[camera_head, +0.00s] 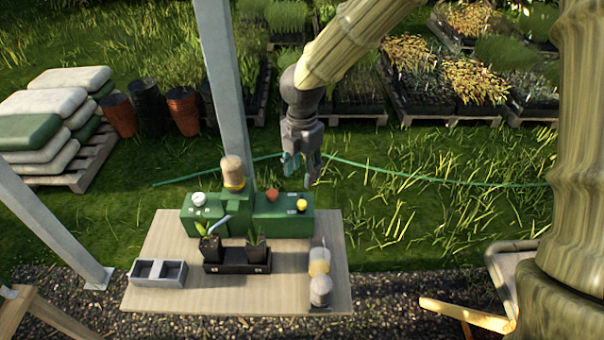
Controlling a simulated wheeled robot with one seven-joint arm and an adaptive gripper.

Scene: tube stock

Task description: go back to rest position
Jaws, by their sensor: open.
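My gripper (303,168) hangs from my arm with its fingers pointing down. It is in the upper middle of the head view, above the back right of the wooden work surface (160,246). The fingers stand apart and nothing shows between them. The gripper appears clear of the green machine (270,222) below it, which has a tan-topped yellow part (233,172) and several small knobs. A black tray (236,268) in front of the machine holds two dark pots with seedlings, a left pot (211,249) and a right pot (256,251).
A grey two-compartment box (158,273) sits at the surface's left. Yellowish and grey cylindrical items (320,275) are at its right. A metal post (226,90) rises behind the machine, left of my gripper. Stacked sacks (55,115) and plant pallets stand behind on grass.

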